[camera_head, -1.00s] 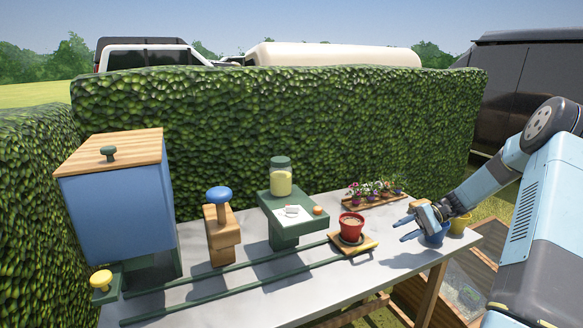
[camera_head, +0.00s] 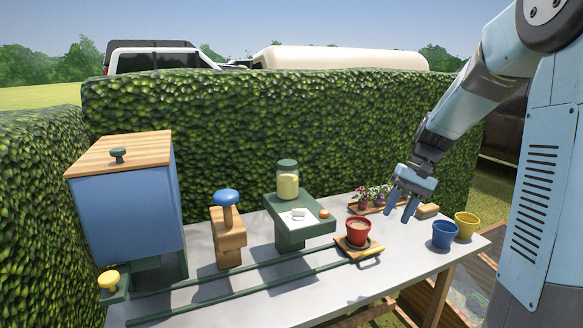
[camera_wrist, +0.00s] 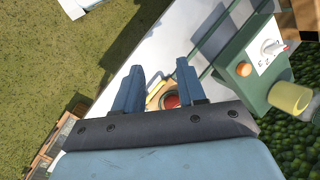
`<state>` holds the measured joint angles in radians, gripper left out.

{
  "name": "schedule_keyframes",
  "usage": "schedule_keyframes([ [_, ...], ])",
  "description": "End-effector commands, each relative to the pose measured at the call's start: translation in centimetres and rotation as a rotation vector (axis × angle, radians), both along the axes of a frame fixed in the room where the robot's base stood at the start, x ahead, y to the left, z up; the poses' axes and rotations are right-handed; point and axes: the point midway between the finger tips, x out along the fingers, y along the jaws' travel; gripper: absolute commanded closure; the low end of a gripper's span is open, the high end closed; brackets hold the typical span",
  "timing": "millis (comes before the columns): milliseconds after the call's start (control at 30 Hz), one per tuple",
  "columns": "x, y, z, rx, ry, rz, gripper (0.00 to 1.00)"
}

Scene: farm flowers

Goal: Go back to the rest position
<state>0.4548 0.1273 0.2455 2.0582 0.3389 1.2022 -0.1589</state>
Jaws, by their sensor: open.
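My gripper (camera_head: 402,206) hangs above the right part of the grey table (camera_head: 300,290), fingers pointing down, open and empty. In the wrist view its two blue fingers (camera_wrist: 158,90) stand apart. The red pot (camera_head: 357,232) sits left of my gripper on a small wooden tray (camera_head: 345,246) at the end of the green rails. In the wrist view the red pot (camera_wrist: 171,101) shows between and beyond the fingers, partly hidden by my gripper.
Blue pot (camera_head: 445,235) and yellow pot (camera_head: 466,225) stand near the table's right end. A flower tray (camera_head: 362,209) is behind. A green stand (camera_head: 290,239) with a jar (camera_head: 287,182), a wooden press (camera_head: 228,235) and a blue bin (camera_head: 125,210) stand left. A hedge closes the back.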

Motion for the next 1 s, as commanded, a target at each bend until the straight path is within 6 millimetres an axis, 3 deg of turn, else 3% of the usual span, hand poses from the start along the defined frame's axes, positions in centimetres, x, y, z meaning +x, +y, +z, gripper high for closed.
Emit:
schedule_keyframes([
  [500, -9.2, 3.1, 6.3, -0.253, -0.247, 0.065, 0.60],
  [1000, -18.3, 3.7, 9.2, -0.389, -0.529, 0.102, 0.60],
])
